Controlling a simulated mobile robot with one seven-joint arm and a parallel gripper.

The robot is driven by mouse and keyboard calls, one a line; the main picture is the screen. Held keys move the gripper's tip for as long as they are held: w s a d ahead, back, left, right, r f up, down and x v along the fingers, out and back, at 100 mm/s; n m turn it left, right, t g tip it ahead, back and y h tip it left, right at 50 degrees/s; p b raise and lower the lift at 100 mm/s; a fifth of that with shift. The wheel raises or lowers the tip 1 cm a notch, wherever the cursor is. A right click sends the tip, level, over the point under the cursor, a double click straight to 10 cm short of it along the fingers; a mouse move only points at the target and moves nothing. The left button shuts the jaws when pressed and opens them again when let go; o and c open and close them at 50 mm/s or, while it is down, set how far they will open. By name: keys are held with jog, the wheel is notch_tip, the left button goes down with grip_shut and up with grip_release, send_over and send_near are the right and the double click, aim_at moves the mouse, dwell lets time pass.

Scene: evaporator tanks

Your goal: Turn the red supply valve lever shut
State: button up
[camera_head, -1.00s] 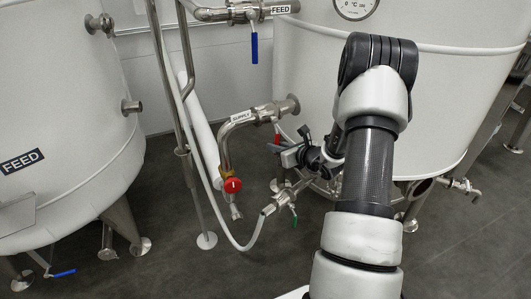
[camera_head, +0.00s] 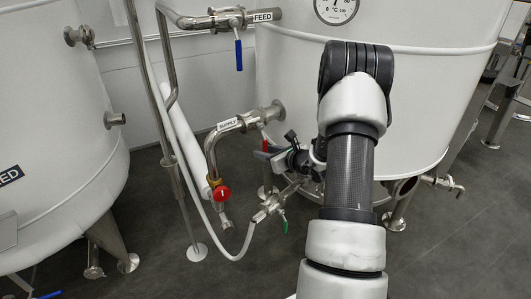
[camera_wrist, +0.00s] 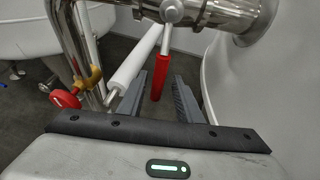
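The red supply valve lever (camera_wrist: 160,76) hangs down from the steel supply pipe (camera_wrist: 222,12) in the wrist view. My gripper (camera_wrist: 159,76) is open, with one dark finger on each side of the lever in that picture. Gaps show on both sides, and I cannot tell how deep the lever sits between the fingers. In the head view a small part of the red lever (camera_head: 265,143) shows just above my gripper (camera_head: 262,157), below the pipe marked SUPPLY (camera_head: 228,126). The arm and gripper partly hide the valve there.
A round red knob (camera_head: 222,194) is on the pipe's lower end, left of my gripper. A green-handled valve (camera_head: 284,226) with a white hose is below. White tanks stand left (camera_head: 50,130) and behind the arm (camera_head: 420,110). A blue feed lever (camera_head: 239,55) hangs above.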

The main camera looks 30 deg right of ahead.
jog(key=shift+r, duration=0.1)
jog(key=p+v, duration=0.3)
jog(key=v, duration=1.4)
jog(key=shift+s, duration=0.2)
